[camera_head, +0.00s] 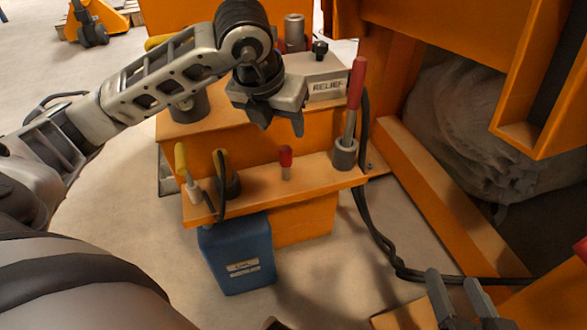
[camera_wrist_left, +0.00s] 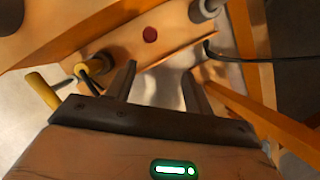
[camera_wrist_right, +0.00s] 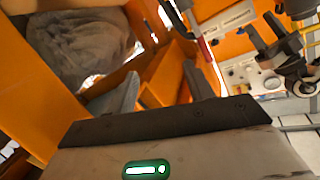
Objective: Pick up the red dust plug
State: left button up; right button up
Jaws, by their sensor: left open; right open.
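The red dust plug (camera_head: 285,157) is a small red cap standing on the orange shelf (camera_head: 262,183), between the yellow-handled parts and the red lever. In the left wrist view it is a dark red disc (camera_wrist_left: 150,34), ahead of the fingertips and roughly in line with the space between them. My left gripper (camera_head: 281,121) is open and empty, above and behind the plug in the head view, and apart from it. My right gripper (camera_head: 457,284) is open and empty at the lower right, well away from the plug. I cannot make out the plug in the right wrist view.
A red-handled lever (camera_head: 356,85) rises at the shelf's right end. Yellow-handled parts (camera_head: 181,160) and a dark cable stand at its left end. A block marked RELIEF (camera_head: 325,85) is behind. A blue container (camera_head: 236,258) is below. Black hoses (camera_head: 378,238) run right.

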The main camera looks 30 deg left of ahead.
aim_at(284, 151)
pick_arm(q)
jog(key=shift+y, duration=0.4)
jog(key=b+x, duration=0.1)
jog(key=x, duration=0.2)
jog(key=a+b+x, duration=0.1)
jog(key=x, duration=0.3)
jog(key=b+x, duration=0.1)
jog(key=x, duration=0.2)
jog(key=shift+w+a+f+b, duration=0.2)
jog(key=shift+w+a+b, duration=0.05)
jog(key=shift+w+b, duration=0.1)
jog(key=shift+b+x, duration=0.65)
jog(key=shift+x, duration=0.5)
jog(key=shift+w+a+f+n+b, duration=0.15)
jog(key=shift+f+b, duration=0.1)
jog(key=shift+f, duration=0.3)
jog(key=shift+w+d+f+n+b, duration=0.1)
jog(key=shift+f+n+b, duration=0.1)
jog(key=shift+f, duration=0.35)
jog(key=shift+w+f, duration=0.15)
jog(key=shift+f, duration=0.1)
jog(key=c, duration=1)
pick_arm(e)
jog(key=r+t, duration=0.1)
jog(key=w+r+t+y, duration=0.1)
jog(key=r+y, duration=0.1)
jog(key=shift+w+a+r+t, duration=0.25)
jog(key=shift+w+a+t, duration=0.05)
jog(key=shift+a+t, duration=0.1)
